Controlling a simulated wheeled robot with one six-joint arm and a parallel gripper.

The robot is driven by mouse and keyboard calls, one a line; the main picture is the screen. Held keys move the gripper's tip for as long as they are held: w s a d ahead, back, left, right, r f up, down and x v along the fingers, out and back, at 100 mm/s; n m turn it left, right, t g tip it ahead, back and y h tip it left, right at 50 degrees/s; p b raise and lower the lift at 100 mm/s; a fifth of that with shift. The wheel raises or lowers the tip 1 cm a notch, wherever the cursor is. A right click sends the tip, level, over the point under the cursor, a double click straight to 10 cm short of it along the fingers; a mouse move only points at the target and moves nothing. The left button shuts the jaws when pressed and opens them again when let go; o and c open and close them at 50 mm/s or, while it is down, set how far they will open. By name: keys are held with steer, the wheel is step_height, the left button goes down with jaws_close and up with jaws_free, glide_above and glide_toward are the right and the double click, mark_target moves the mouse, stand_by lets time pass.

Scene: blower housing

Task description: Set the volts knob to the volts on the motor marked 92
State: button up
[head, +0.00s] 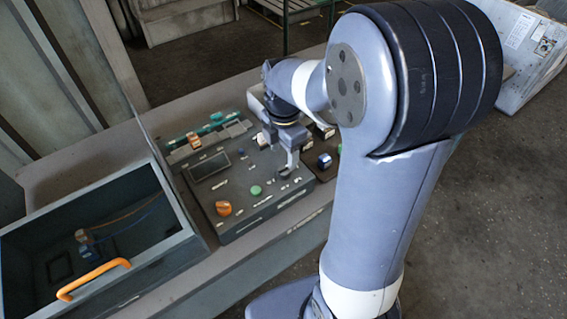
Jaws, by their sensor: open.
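A dark control panel (262,208) sits on the bench in the middle of the head view. On it are an orange knob (223,208) near the front left corner, a green button (255,190) and a dark display (209,167). A dark blue knob (324,160) stands to the right of my gripper. The labels are too small to read, so I cannot tell which knob is the volts knob. My gripper (289,172) is open and points down over the panel's right part; contact is unclear. I see no legible motor marking 92.
An open dark box (150,190) with an orange handle (93,279) is at left; a small blue and metal part (87,243) with wires lies inside. Small coloured items and a green strip (212,127) lie behind the panel. My arm hides the bench's right side.

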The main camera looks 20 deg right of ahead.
mark_target(284, 167)
steer(key=shift+f, duration=2.75)
steer(key=shift+c, duration=0.4)
steer(key=c, duration=0.9)
